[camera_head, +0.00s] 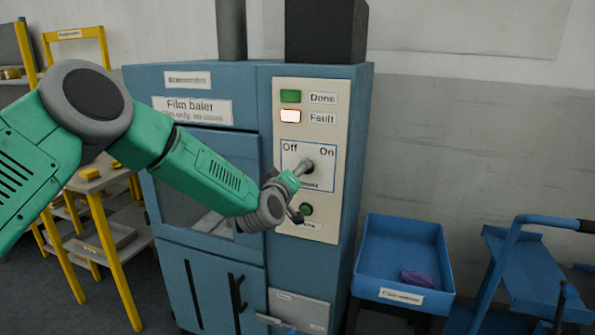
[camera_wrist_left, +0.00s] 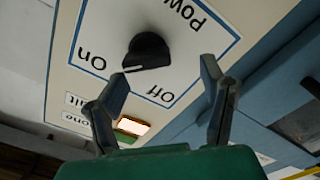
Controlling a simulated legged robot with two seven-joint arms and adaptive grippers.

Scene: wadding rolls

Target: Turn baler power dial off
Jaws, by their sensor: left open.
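The power dial (camera_head: 308,166) is a dark round knob on the cream control panel of the blue film baler (camera_head: 195,85), below the words Off and On. In the left wrist view the panel is upside down; the black dial (camera_wrist_left: 148,50) has a pale line on its edge, with its left end toward On. My left gripper (camera_head: 300,190) is at the panel, partly overlapping the dial area. In the wrist view my left gripper (camera_wrist_left: 163,76) has its fingers spread wide, nothing between them, with the dial just beyond the tips. I see no right gripper.
The Fault light (camera_head: 290,116) glows; the green Done light (camera_head: 290,96) is above it. A green button (camera_head: 306,209) sits below the dial. A blue bin (camera_head: 400,240) with a purple item stands right, beside a blue trolley (camera_head: 535,270). A yellow-framed table (camera_head: 100,180) stands left.

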